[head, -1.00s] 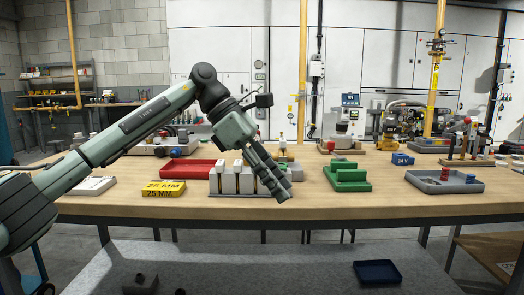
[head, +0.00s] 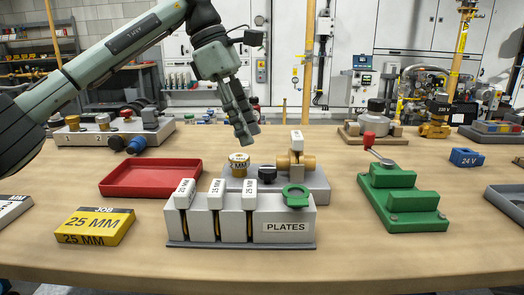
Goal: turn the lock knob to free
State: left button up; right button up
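No knob is marked as the lock knob. The PLATES rack partly hides this base. A red knob (head: 369,138) tops a lever on the green fixture (head: 401,201) to the right. My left gripper (head: 246,138) hangs in the air, its fingers pointing down above the brass cap. Nothing shows between its fingers; their gap cannot be judged from this side. My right gripper is out of view.
The grey PLATES rack (head: 280,228) with white-tagged plates stands in front. A red tray (head: 151,178) and yellow 25 MM block (head: 93,226) lie left. A blue 24 V block (head: 466,158) is far right. Bare wood (head: 345,262) lies in front.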

aim_at(264, 168)
pick_arm(q)
jog(key=x, duration=0.7)
jog(key=shift+s+d+f, duration=0.1)
jog(key=shift+s+f, duration=0.1)
jog(key=shift+f, duration=0.05)
jog(key=c, duration=0.9)
